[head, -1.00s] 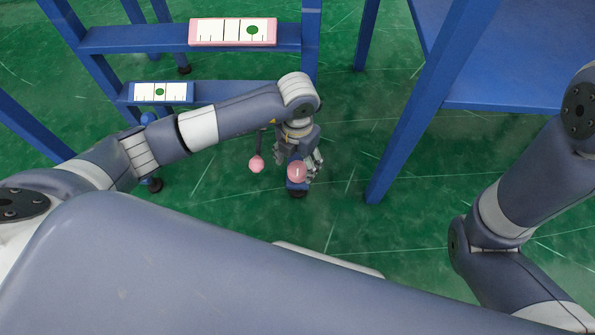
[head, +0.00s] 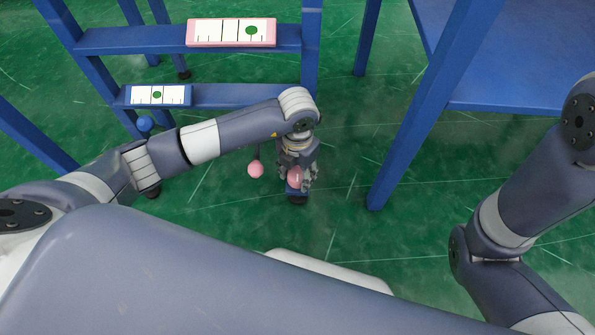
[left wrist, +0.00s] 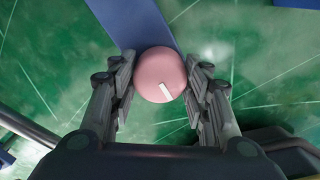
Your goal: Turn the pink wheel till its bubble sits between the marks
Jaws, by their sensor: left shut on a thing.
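The pink wheel (head: 295,178) is a round pink knob at the lower end of a blue post. The pink-framed level (head: 191,42) is on the upper blue rail. Its green bubble (head: 252,30) sits towards the right end, right of the long middle marks. My right gripper is out of view.
A blue-framed level (head: 186,95) with its own green bubble is on the lower rail, with a blue ball (head: 144,123) below it. Another pink ball (head: 255,170) is left of my gripper. A blue table (head: 510,75) stands right; green floor lies between.

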